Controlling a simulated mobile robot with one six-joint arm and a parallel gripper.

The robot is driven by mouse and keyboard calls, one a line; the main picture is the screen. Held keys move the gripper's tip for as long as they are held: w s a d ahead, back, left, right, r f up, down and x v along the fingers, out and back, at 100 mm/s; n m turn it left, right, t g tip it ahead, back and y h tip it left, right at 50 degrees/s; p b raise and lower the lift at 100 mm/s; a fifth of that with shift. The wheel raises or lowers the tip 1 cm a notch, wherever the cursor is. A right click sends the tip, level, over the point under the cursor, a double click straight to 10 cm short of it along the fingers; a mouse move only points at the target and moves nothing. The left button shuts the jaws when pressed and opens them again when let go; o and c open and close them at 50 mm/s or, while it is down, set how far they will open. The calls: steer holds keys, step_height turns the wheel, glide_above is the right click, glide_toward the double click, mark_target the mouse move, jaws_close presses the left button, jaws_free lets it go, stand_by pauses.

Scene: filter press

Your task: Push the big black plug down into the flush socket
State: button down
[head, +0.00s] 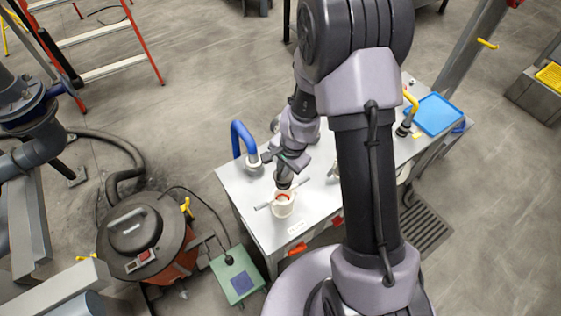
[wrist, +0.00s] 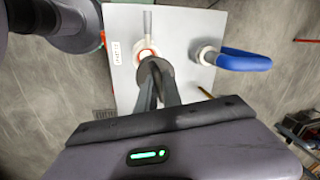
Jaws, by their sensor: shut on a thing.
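The big black plug (head: 284,180) is a short dark cylinder below my gripper (head: 288,165). My gripper is shut on it. In the wrist view, the two fingers (wrist: 163,88) reach to the dark plug (wrist: 157,70). The flush socket (head: 283,208) is a pale cup with a red ring inside, on the metal table. In the wrist view, the socket (wrist: 144,45) shows partly behind the plug. The plug's lower end is at the socket's mouth. I cannot tell whether it touches the red ring or how deep it is.
A blue bent hose (head: 239,138) on a pale fitting stands left of the socket. A yellow-handled fitting (head: 411,100) and a blue tray (head: 434,114) are at the table's far right. An orange-black vacuum (head: 145,240) and a green box (head: 238,276) stand on the floor left of the table.

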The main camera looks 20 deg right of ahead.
mark_target(283, 180)
steer(key=shift+f+b, duration=3.2)
steer(key=shift+f, duration=0.25)
steer(key=shift+f+b, duration=1.8)
steer(key=shift+b, duration=0.1)
steer(key=c, duration=1.4)
jaws_free()
steer(key=shift+c, duration=0.2)
